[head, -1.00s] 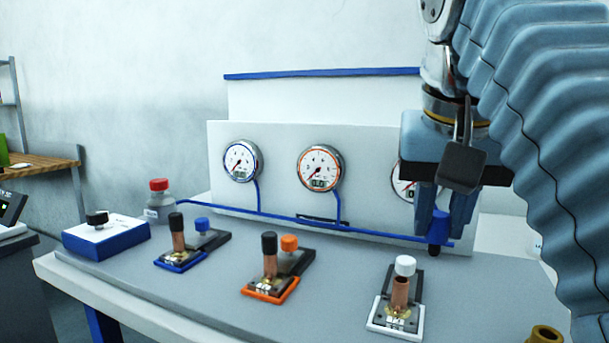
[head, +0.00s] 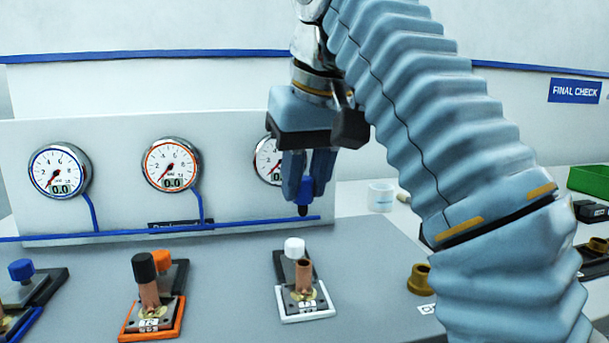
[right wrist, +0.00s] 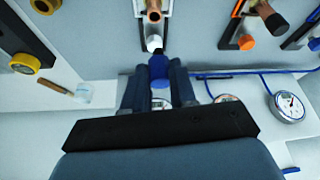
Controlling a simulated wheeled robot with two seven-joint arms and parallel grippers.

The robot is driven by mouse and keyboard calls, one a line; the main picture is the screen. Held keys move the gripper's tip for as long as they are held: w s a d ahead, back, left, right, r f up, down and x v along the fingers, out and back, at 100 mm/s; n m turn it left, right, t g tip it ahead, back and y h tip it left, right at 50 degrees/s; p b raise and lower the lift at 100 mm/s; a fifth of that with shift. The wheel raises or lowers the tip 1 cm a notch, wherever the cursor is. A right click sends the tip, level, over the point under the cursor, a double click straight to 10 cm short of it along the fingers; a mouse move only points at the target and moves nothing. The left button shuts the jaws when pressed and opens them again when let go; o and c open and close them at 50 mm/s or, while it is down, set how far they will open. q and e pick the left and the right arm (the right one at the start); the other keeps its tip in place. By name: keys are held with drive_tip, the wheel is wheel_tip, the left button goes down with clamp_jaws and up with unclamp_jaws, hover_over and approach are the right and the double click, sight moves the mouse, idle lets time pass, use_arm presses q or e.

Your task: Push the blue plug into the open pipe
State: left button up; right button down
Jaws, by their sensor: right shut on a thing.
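My right gripper (head: 305,190) points down, shut on a blue plug (head: 304,197) with a dark lower end. In the right wrist view the blue plug (right wrist: 159,69) shows between the fingers. The open copper pipe (head: 304,278) stands upright on a white-framed base (head: 307,316); its top is uncovered. The plug appears above the pipe in the head view, clearly apart from it; depth is hard to judge. My left gripper is out of view.
Gauges (head: 171,165) and a blue line back the bench. A brass fitting (head: 419,279) lies right of the pipe.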

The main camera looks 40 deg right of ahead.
drive_tip(key=shift+f+b, duration=2.3)
drive_tip(key=shift+f, duration=0.55)
drive_tip(key=shift+p, duration=0.7)
drive_tip(key=shift+f+b, duration=1.05)
drive_tip(key=shift+f, duration=0.35)
drive_tip(key=c, duration=0.8)
unclamp_jaws()
